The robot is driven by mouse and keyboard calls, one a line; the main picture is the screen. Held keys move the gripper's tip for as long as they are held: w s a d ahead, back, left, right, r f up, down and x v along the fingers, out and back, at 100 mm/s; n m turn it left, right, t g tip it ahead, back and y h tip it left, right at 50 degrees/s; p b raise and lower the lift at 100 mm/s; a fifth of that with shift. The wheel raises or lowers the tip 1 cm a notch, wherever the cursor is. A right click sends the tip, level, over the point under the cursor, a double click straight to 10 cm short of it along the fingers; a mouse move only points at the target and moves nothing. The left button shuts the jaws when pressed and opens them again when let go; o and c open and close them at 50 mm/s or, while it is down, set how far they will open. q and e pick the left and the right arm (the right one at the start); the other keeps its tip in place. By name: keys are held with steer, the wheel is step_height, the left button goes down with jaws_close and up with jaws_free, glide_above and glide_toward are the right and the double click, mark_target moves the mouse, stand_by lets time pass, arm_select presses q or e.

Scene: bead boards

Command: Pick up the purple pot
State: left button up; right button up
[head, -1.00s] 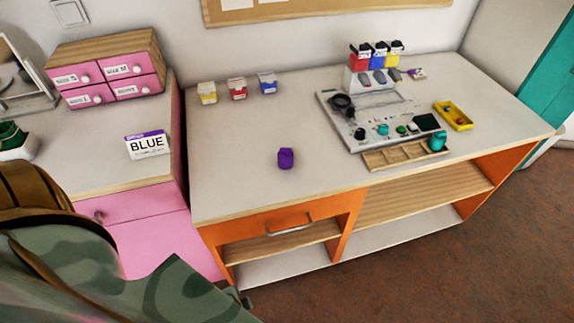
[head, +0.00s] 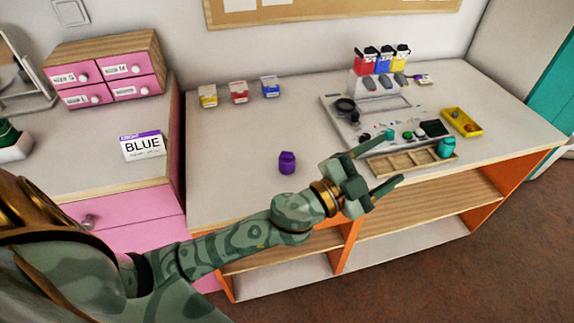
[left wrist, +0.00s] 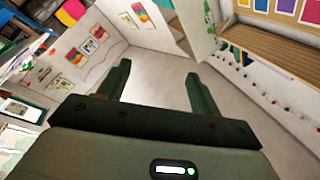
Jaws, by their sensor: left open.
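The small purple pot (head: 287,163) stands upright on the white table top, left of its middle and toward the front edge. My left gripper (head: 388,168) is open and empty. In the head view it appears to the right of the pot, over the table's front edge, with its fingers pointing right. In the left wrist view the two spread fingers of the left gripper (left wrist: 155,90) have nothing between them, and the pot does not show there. My right gripper is not in view.
A grey device board (head: 345,120) and a wooden compartment tray (head: 385,170) lie on the right half, with a yellow tray (head: 472,130) beside them. Small boxes (head: 239,93) stand at the back. The table around the pot is clear.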

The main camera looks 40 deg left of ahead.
arm_select(q)
steer(key=d+r+m+g+h, duration=0.2)
steer(key=d+m+g+h, duration=0.3)
steer(key=m+h, duration=0.1)
steer(key=n+g+y, duration=0.3)
steer(key=g+y, duration=1)
steer(key=y, duration=0.2)
glide_above(287, 153)
step_height(287, 153, down, 4)
step_height(287, 153, down, 10)
steer(key=b, duration=0.4)
steer(key=shift+w, duration=0.15)
step_height(287, 153, down, 6)
steer(key=shift+r+b, duration=0.15)
steer(key=shift+b, duration=1.05)
steer(key=shift+r, duration=0.1)
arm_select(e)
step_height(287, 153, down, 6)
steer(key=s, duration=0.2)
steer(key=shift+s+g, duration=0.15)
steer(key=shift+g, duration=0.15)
